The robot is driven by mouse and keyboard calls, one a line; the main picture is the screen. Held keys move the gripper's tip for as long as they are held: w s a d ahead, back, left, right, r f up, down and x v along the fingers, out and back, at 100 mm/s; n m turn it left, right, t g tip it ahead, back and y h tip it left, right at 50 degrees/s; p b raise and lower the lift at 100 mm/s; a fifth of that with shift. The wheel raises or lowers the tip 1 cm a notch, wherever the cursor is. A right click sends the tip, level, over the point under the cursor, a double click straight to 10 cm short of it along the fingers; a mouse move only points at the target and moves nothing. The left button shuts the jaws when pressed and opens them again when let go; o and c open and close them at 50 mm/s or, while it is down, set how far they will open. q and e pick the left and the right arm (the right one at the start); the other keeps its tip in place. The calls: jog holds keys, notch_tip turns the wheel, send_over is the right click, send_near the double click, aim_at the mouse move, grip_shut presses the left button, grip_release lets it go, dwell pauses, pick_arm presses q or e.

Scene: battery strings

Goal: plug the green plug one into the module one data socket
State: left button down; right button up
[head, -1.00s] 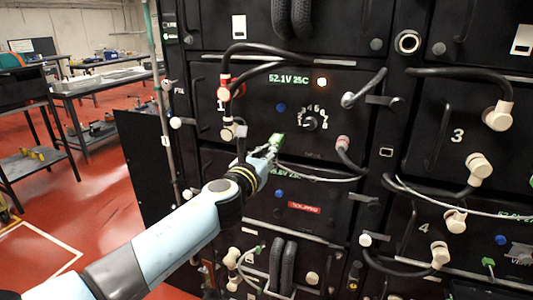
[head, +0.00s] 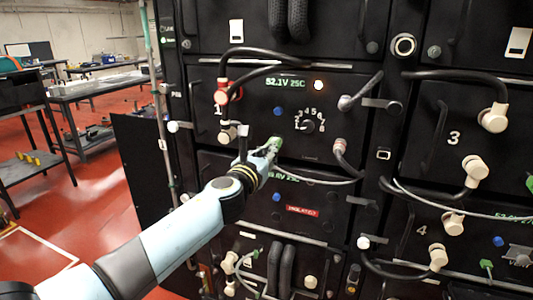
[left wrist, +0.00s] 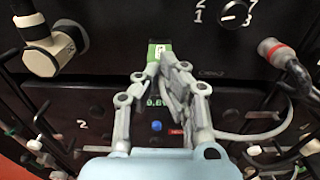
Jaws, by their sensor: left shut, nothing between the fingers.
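The green plug (head: 275,142) is at the lower part of the module one panel (head: 262,112), which has a lit 52.1V display. In the left wrist view the green plug (left wrist: 159,50) stands against the panel, just beyond my fingertips. A thin grey cable runs from the fingertip area to the right. My left gripper (head: 268,151) has its fingers closed together with nothing between them. In the left wrist view its fingertips (left wrist: 163,66) are right at the plug's near end. The data socket is hidden behind the plug, and I cannot tell how deep the plug sits. My right gripper is out of view.
A red connector (head: 222,90) and a pale connector (head: 228,134) are left of the plug. Module two (head: 300,196) with a red label is below. Black cables loop across the rack front.

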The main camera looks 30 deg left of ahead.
pick_arm(q)
jog(key=shift+w+r, duration=0.1)
jog(key=v, duration=0.4)
jog(key=shift+s+p, duration=0.25)
jog(key=shift+p, duration=0.15)
dwell(0.4)
